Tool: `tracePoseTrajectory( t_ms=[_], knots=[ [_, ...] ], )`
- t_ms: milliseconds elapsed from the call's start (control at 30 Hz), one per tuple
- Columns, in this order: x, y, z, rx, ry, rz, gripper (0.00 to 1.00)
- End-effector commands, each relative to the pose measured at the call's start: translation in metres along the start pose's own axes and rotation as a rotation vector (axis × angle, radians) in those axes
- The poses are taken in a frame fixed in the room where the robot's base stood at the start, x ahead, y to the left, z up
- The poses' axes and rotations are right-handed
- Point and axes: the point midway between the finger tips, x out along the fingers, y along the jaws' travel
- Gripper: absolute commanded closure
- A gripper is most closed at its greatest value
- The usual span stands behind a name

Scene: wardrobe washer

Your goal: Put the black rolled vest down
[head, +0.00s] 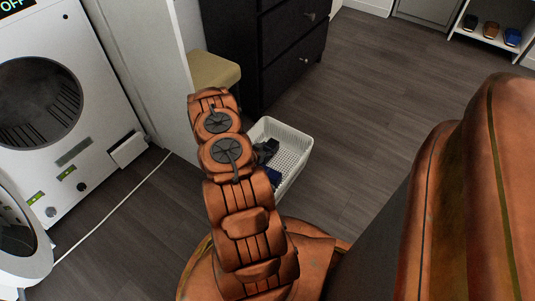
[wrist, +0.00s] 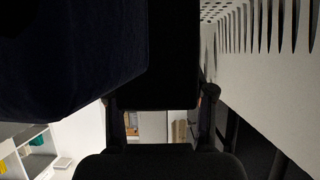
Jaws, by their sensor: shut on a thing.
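The black rolled vest (wrist: 168,50) fills the upper middle of the wrist view, between the two fingers. My gripper (wrist: 160,98) is shut on it. In the head view my gripper (head: 266,151) is a small dark shape at the white basket, partly hidden behind my arm. The vest cannot be told apart from the gripper there. The white perforated basket (head: 293,147) stands on the floor; its slotted wall (wrist: 262,70) is close on the right in the wrist view. Whether the vest touches the basket is hidden.
A dark navy item (wrist: 70,65) is close beside the vest in the wrist view. A blue item (head: 263,174) shows in the basket. A beige-topped stool (head: 213,70), a black drawer unit (head: 290,45) and a white washer (head: 60,105) stand nearby. Floor right of the basket is clear.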

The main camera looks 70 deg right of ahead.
Motion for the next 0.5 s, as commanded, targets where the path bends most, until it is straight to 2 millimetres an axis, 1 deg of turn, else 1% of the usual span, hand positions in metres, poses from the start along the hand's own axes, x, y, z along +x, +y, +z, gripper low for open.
tracePoseTrajectory(
  t_ms=[33,133,500],
  knots=[
    [0.005,0.0,0.01,-0.002,0.0,0.0,0.85],
    [0.01,0.001,0.019,-0.001,-0.001,0.001,0.85],
    [0.011,0.0,0.021,-0.001,-0.002,0.0,0.85]
  ],
)
